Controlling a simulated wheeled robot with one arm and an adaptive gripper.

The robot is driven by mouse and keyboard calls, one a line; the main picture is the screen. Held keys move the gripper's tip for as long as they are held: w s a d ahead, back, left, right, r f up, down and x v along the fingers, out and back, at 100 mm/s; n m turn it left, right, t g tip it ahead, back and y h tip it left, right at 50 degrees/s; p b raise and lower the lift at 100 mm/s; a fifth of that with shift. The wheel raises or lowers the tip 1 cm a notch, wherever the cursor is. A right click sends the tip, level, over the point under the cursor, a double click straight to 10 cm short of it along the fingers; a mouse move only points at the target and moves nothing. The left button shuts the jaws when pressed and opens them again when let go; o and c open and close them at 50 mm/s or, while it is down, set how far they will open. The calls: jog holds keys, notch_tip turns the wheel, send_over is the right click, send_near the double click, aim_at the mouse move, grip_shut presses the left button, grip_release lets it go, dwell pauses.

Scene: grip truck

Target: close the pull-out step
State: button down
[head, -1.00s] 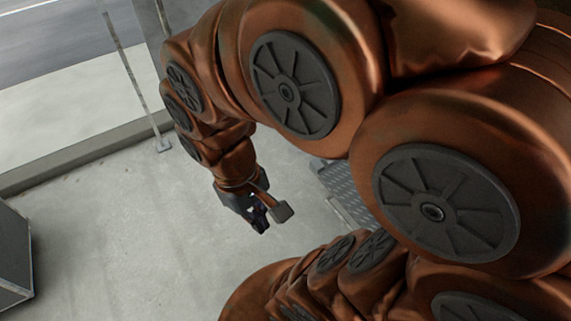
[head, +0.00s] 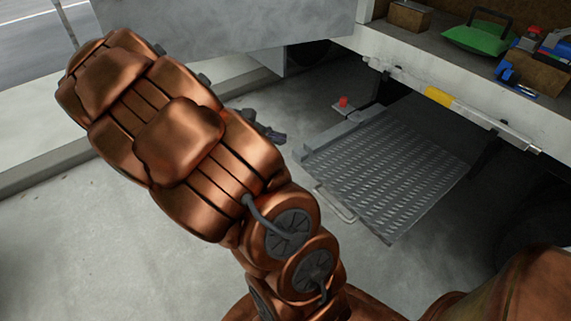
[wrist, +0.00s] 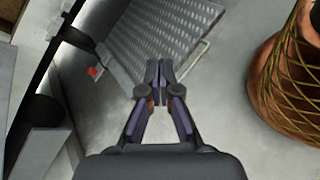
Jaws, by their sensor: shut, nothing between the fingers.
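The pull-out step (head: 385,165) is a grey treaded metal plate that sticks out from under the truck bed. It has a thin handle bar (head: 335,204) along its outer edge and a red knob (head: 343,101) beside its inner corner. In the wrist view the step (wrist: 165,35) lies beyond my fingertips, with the handle bar (wrist: 193,60) to their upper right and the red knob (wrist: 93,71) to their left. My gripper (wrist: 160,66) is shut and empty, apart from the step. In the head view it is mostly hidden behind my arm, with its dark tip (head: 272,135) left of the step.
The truck bed edge (head: 450,100) with a yellow-marked rail (head: 438,97) runs above the step. A green bag (head: 478,38) and boxes stand on the bed. A grey panel (head: 230,25) is at the top. Concrete floor (head: 110,240) is clear at the left.

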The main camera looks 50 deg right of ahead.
jog(key=w+d+f+n+t+h+b, duration=0.1)
jog(key=w+d+f+n+h+b, duration=0.35)
jog(key=f, duration=0.65)
jog(key=w+d+f+n+t+h+b, duration=0.1)
jog(key=w+d+f+n+b, duration=0.15)
jog(key=w+f+b, duration=0.65)
jog(key=w+d+f+n+t+h+b, duration=0.1)
jog(key=w+d+f+n+h+b, duration=0.3)
jog(key=f, duration=0.9)
jog(key=s+d+y+b, duration=0.1)
jog(key=s+d+b, duration=0.2)
jog(key=d, duration=0.9)
jog(key=shift+s+d+r+n+b, duration=0.15)
jog(key=shift+r+n+b, duration=0.1)
jog(key=shift+n+b, duration=0.05)
jog(key=shift+y, duration=0.25)
